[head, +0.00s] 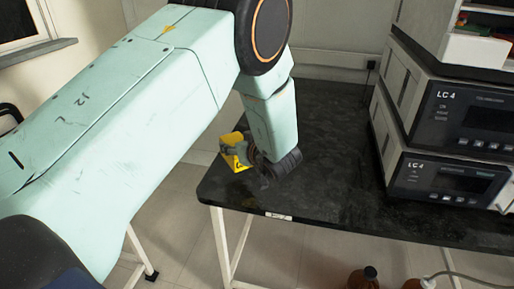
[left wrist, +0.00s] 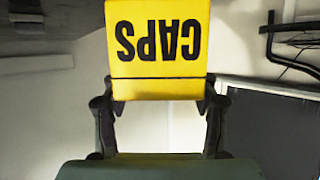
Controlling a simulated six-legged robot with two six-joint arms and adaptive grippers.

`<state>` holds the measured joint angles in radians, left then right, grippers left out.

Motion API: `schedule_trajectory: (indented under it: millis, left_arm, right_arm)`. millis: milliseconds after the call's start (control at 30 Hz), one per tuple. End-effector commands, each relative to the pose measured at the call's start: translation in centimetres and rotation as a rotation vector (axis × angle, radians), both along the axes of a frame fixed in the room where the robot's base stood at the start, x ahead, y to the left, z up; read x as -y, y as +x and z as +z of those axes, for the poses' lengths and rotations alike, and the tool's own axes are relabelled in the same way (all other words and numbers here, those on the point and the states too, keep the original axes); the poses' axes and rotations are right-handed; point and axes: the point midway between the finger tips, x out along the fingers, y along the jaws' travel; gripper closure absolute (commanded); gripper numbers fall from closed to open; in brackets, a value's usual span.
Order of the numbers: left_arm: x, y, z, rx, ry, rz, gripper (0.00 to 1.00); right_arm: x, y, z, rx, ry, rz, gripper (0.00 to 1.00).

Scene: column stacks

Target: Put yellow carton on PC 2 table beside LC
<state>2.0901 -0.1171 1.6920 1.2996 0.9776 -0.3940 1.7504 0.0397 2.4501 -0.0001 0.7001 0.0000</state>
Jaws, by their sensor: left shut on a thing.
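The yellow carton (head: 231,141) is by the left edge of the black table (head: 325,150) in the head view. My left gripper (head: 244,155) is shut on it. In the left wrist view the carton (left wrist: 157,30) shows upside-down "CAPS" lettering, with a finger of the left gripper (left wrist: 157,95) on each side. I cannot tell whether the carton touches the table. The LC units (head: 440,180), marked "LC 4", are stacked on the table's right side. A label (head: 278,216) on the table's front edge is too small to read. My right gripper is not in view.
The tabletop between the carton and the LC stack is bare. A wall with a socket (head: 371,65) stands behind the table. Brown bottles (head: 364,279) stand below the front edge. A dark screen (left wrist: 265,130) shows in the left wrist view.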

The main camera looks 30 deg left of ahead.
Motion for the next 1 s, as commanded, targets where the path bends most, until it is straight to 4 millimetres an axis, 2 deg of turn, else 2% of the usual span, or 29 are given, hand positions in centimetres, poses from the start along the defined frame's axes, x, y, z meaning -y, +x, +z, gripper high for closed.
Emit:
schedule_trajectory:
  millis: [67, 333, 500, 867, 900, 1000]
  left_arm:
    - [0.1, 0.0, -1.5, 0.000, 0.003, -0.001, 0.76]
    - [0.0, 0.0, -3.5, 0.001, 0.001, 0.000, 0.76]
    - [-0.2, 0.1, -5.9, 0.000, 0.001, 0.000, 0.76]
    - [-0.5, 0.2, -6.3, 0.002, 0.001, 0.002, 0.76]
    - [-0.4, 0.2, -6.3, 0.002, 0.000, 0.002, 0.38]
    - [-0.4, 0.2, -6.3, 0.001, 0.001, 0.001, 0.29]
  right_arm:
    - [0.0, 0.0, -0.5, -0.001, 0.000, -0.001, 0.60]
    - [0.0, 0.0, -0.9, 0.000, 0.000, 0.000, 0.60]
    - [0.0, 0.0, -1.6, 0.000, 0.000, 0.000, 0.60]
    - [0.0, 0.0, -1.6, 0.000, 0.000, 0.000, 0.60]
    - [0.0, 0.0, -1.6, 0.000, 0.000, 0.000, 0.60]
    - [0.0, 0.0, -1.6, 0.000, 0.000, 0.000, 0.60]
